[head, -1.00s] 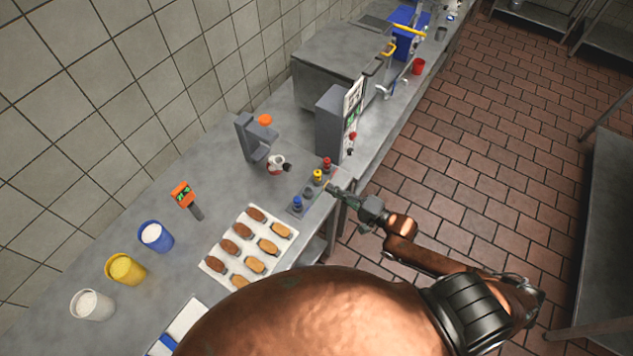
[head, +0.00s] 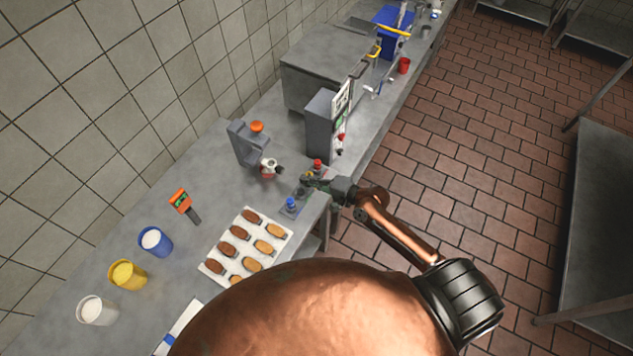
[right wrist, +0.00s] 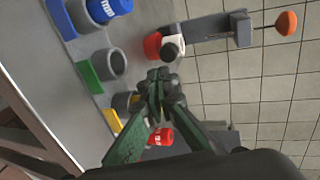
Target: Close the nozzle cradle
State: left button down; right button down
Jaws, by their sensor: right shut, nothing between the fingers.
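A grey stand with an orange knob (head: 257,127) is on the counter. A small red and white holder with a dark part (head: 268,168) sits at its foot. It also shows in the right wrist view (right wrist: 168,47). I cannot tell for sure which part is the nozzle cradle, or whether it is open. My right gripper (head: 304,184) is shut and empty, above the row of nozzle cups and right of the red and white holder. In the right wrist view its closed fingertips (right wrist: 158,88) show just below that holder, apart from it. My left gripper is not in view.
A blue nozzle (head: 291,203), a red nozzle (head: 317,165) and an empty grey cup (right wrist: 108,63) stand near my right gripper. A grey machine (head: 321,125) stands behind.

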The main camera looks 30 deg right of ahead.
aim_at(283, 171)
jog(key=x, duration=0.4)
jog(key=r+p+x, duration=0.1)
jog(key=x, duration=0.1)
jog(key=shift+w+a+f, duration=0.1)
jog(key=shift+w+a, duration=0.2)
jog(key=shift+w, duration=0.05)
